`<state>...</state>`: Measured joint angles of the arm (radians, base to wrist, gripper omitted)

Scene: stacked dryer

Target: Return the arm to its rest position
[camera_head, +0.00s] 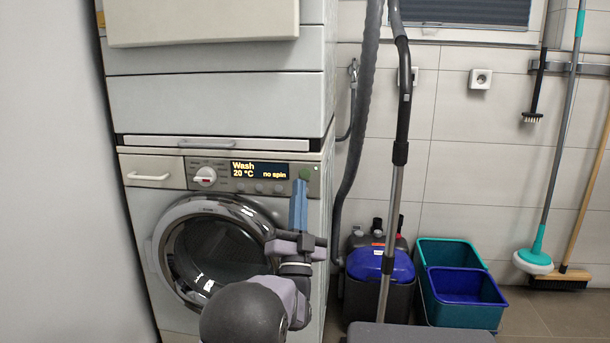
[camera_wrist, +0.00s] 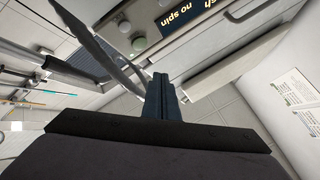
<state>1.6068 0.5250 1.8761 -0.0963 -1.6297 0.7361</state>
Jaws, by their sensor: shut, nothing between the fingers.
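My gripper (camera_head: 303,178) points upward in front of the right part of the washing machine (camera_head: 140,215), its blue fingers together and empty. In the wrist view my gripper (camera_wrist: 162,80) also shows its fingers side by side with nothing held. In the head view the fingertips overlap the right end of the control panel (camera_head: 215,185); I cannot tell whether they touch it. The machine's round door (camera_head: 165,250) looks shut, partly hidden by my arm. The lit display (camera_head: 259,170) reads "Wash 20 °C no spin".
The upper appliance (camera_head: 215,103) is stacked on the washing machine. A vacuum cleaner (camera_head: 367,262) with an upright tube and hose stands to the right. Teal and blue buckets (camera_head: 470,287) stand beyond it. A mop (camera_head: 533,261) and a broom (camera_head: 562,281) hang at the far right.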

